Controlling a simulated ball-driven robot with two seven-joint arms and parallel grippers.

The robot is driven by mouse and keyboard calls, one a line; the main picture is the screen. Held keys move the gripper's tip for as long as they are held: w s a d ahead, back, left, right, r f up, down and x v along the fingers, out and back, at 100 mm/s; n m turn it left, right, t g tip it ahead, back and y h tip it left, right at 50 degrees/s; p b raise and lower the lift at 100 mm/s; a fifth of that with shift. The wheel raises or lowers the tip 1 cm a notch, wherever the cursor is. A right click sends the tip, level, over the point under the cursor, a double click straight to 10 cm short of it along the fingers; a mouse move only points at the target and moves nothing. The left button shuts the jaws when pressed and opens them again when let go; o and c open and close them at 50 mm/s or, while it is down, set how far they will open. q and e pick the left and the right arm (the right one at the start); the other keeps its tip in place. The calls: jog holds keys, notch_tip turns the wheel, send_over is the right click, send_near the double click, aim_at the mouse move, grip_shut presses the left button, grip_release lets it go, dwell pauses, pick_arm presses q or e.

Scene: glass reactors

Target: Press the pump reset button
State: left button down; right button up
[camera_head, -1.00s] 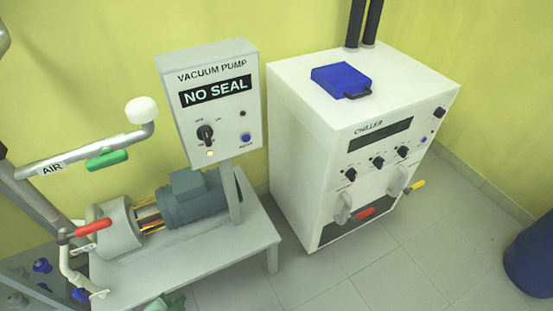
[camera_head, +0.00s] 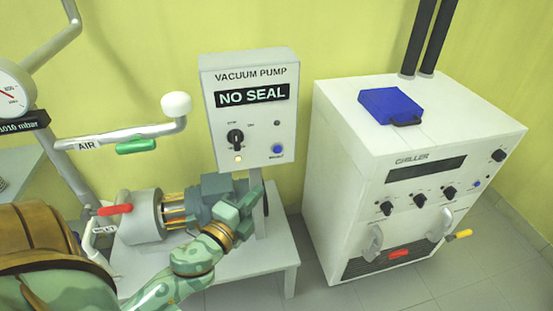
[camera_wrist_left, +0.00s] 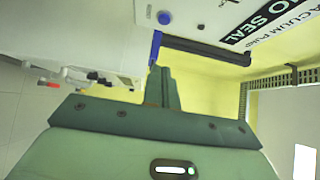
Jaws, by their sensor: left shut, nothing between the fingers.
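The vacuum pump panel (camera_head: 213,105) is a pale upright box on a post, with a lit display reading NO SEAL. A blue button (camera_head: 278,149) sits at its lower right, with a small label below. In the left wrist view the blue button (camera_wrist_left: 164,17) shows on the panel face, above the fingertips in the picture. My left gripper (camera_head: 256,194) is green, shut and empty. In the head view it is just below the panel, overlapping the post and motor, and lower than the button. Its shut fingers (camera_wrist_left: 163,87) show in the left wrist view. My right gripper is not in view.
A black selector knob (camera_head: 235,137) and a lit lamp (camera_head: 238,159) are left of the button. The pump motor (camera_head: 217,188) lies under the panel. The chiller (camera_head: 340,170) stands at right. A pipe with a green handle (camera_head: 137,147) is at left.

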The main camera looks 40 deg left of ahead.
pick_arm(q)
send_near(282, 150)
jog(key=w+d, duration=0.3)
jog(key=w+a, duration=0.3)
jog(key=shift+a, duration=0.15)
jog(key=shift+s, duration=0.1)
